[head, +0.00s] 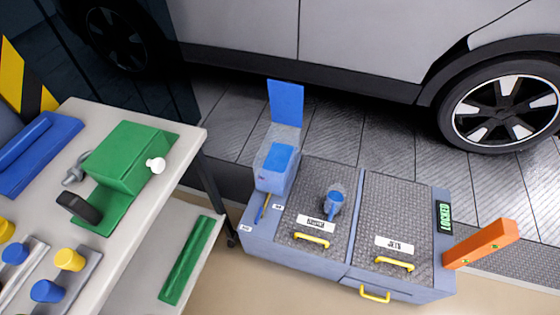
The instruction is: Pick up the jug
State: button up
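A small blue-grey vessel that looks like the jug (334,202) stands on the left textured lid of a low grey-blue chest (295,262), in the middle of the head view. A brighter blue part, perhaps its handle or spout, faces the front. It is too small to tell whether it holds anything. My gripper is not in view, and nothing is seen touching the jug.
A blue box with a raised lid (286,100) stands left of the jug. Yellow handles (312,240) sit on the chest lids. A green "LOCKED" sign (444,217) and an orange bar (482,244) are at right. A workbench (185,120) fills the left; a car (370,45) stands behind.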

aim_at(335, 196)
jog(key=i+j+z, duration=0.25)
jog(key=i+j, duration=0.3)
jog(key=i+j+z, duration=0.25)
jog(key=i+j, duration=0.3)
